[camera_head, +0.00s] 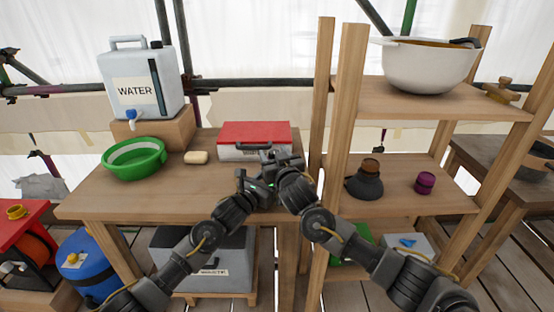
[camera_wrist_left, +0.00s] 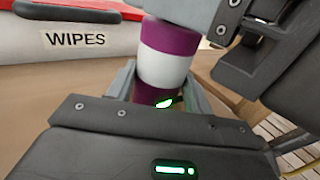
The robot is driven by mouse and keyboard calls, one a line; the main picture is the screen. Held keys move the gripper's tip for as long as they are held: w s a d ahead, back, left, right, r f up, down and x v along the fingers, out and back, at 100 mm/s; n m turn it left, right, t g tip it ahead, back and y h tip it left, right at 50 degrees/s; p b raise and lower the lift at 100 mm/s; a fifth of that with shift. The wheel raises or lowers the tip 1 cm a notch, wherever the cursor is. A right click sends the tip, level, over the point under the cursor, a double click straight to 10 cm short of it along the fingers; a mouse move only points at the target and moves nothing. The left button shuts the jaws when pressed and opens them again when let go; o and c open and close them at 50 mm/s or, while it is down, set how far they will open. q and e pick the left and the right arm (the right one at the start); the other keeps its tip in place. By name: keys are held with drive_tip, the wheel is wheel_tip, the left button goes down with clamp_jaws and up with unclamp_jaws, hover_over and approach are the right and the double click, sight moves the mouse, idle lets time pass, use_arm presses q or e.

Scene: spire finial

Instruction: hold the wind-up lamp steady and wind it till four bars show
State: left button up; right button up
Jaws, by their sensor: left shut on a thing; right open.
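The wind-up lamp (camera_wrist_left: 166,58) is a purple cylinder with a white band, seen in the left wrist view. A small glowing green mark shows low on it; I cannot make out separate bars. My left gripper (camera_head: 257,187) is shut on the lamp's lower part, over the table. My right gripper (camera_head: 281,160) is open, close to the lamp's top; its dark jaw parts (camera_wrist_left: 243,32) show at the upper right of the left wrist view. I cannot tell whether they touch the lamp. In the head view the grippers hide the lamp.
A red-lidded wipes box (camera_head: 254,133) stands just behind the grippers on the wooden table (camera_head: 130,203). A soap bar (camera_head: 196,157), green basin (camera_head: 134,157) and water container (camera_head: 147,80) are left. The shelf at right holds a dark jug (camera_head: 365,184) and purple jar (camera_head: 425,183).

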drive_tip(key=v, duration=1.2)
